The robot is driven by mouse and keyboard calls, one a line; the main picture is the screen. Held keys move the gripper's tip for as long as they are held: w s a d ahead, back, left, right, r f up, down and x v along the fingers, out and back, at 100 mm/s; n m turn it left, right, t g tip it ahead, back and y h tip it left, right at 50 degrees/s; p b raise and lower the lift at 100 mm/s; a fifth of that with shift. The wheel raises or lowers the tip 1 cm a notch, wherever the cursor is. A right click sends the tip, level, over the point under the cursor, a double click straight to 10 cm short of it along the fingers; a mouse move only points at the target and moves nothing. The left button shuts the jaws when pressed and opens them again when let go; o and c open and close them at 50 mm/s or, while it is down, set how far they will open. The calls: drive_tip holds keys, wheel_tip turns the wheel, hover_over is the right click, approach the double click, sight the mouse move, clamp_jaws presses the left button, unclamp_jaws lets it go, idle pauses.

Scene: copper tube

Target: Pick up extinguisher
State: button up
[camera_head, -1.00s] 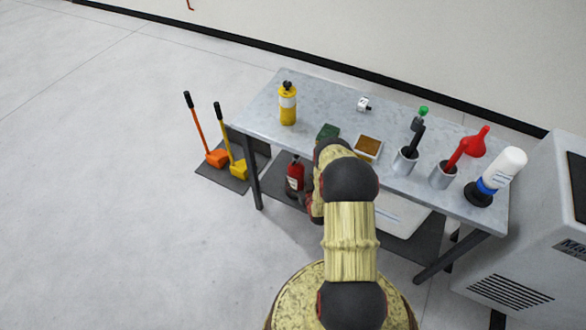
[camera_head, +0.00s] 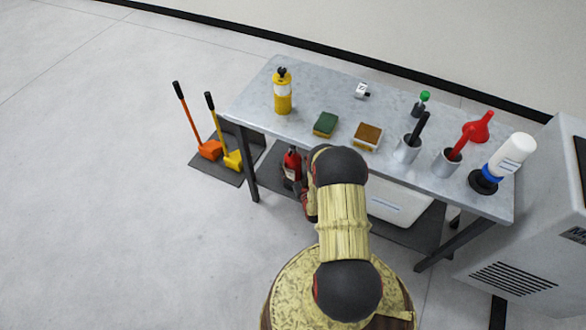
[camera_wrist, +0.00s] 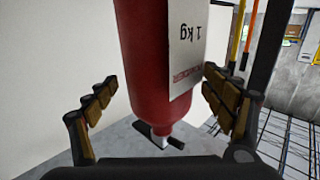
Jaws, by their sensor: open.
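The red fire extinguisher (camera_head: 291,168) stands on the lower shelf under the table, near its left end. In the wrist view the extinguisher (camera_wrist: 155,60) appears upside down, with a white label reading 1 kg. Its black handle and valve (camera_wrist: 160,138) show at the bottom of the picture. My gripper (camera_wrist: 160,108) is open, with one finger on each side of the extinguisher and a gap visible on the left. I cannot tell whether the right finger touches the label side. In the head view my arm hides most of the gripper and part of the extinguisher.
The grey table (camera_head: 300,100) carries a yellow bottle (camera_head: 283,95), sponges, metal cups and a white bottle above the shelf. A table leg (camera_head: 247,165) stands left of the extinguisher. A white bin (camera_head: 400,208) is to the right. Orange and yellow tools (camera_head: 210,148) stand further left.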

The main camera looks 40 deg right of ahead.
drive_tip(key=shift+x, duration=0.8)
drive_tip(key=shift+c, duration=0.6)
drive_tip(key=c, duration=2)
drive_tip(key=shift+w+d+r, duration=0.1)
drive_tip(key=shift+r, duration=0.05)
clamp_jaws()
drive_tip(key=shift+r, duration=0.1)
